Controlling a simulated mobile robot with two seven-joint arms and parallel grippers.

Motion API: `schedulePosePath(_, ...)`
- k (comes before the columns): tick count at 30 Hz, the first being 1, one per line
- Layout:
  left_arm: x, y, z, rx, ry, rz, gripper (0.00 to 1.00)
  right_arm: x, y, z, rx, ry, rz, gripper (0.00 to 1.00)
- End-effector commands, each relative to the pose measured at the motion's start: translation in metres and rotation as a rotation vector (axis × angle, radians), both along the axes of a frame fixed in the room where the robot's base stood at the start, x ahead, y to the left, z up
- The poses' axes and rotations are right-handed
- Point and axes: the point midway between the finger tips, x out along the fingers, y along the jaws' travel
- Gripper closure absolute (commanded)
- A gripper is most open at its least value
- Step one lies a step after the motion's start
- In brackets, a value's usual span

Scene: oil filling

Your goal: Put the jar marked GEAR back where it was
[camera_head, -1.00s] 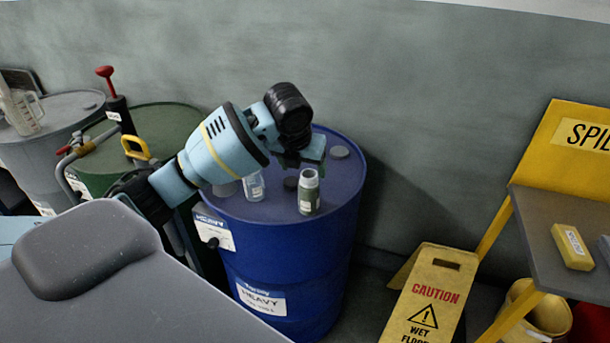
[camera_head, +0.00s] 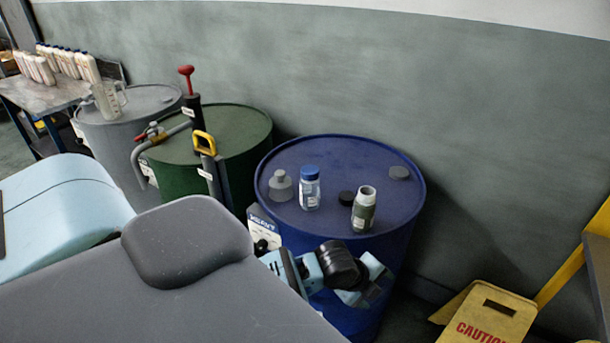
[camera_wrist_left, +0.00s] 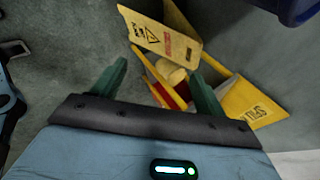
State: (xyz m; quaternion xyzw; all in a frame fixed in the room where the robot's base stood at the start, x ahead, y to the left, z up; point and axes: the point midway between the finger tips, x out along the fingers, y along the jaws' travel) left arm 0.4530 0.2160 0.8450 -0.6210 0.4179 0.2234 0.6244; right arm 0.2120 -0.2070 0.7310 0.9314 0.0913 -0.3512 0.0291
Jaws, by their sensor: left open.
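A green-grey jar (camera_head: 364,209) with a pale open-looking top stands upright on the blue drum (camera_head: 290,222). A clear jar with a blue cap (camera_head: 310,188) stands to its left on the same drum. Both labels are too small to read, so I cannot tell which is marked GEAR. My left gripper (camera_head: 372,283) is low in front of the drum, apart from both jars. Its two fingers are spread and empty in the left wrist view (camera_wrist_left: 157,85). My right gripper is out of view.
A green drum (camera_head: 235,130) with a hand pump stands to the left. A yellow caution sign (camera_head: 487,317) stands at lower right.

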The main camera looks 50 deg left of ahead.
Motion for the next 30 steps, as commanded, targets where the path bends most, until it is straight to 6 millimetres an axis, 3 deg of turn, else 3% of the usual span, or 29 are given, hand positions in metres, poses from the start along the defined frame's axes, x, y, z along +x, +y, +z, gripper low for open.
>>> schedulePosePath(1, -0.019, -0.008, -0.019, -0.084, 0.020, 0.088, 0.27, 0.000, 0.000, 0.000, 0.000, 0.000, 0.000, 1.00)
schedulePosePath(3, -0.040, -0.015, -0.039, -0.200, 0.034, 0.225, 0.27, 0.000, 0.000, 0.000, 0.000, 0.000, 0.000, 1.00)
schedulePosePath(9, -0.110, -0.023, -0.083, -0.519, 0.082, 0.620, 0.27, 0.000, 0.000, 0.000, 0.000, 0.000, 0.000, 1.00)
schedulePosePath(15, -0.186, -0.018, -0.108, -0.787, 0.113, 0.975, 0.27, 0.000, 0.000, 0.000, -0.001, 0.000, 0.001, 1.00)
schedulePosePath(18, -0.214, -0.014, -0.112, -0.879, 0.119, 1.096, 0.27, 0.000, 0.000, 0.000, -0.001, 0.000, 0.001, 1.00)
schedulePosePath(24, -0.240, -0.009, -0.114, -0.964, 0.120, 1.204, 0.27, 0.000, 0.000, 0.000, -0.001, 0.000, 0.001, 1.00)
schedulePosePath(30, -0.241, -0.009, -0.114, -0.971, 0.120, 1.211, 0.27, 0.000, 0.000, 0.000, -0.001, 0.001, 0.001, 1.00)
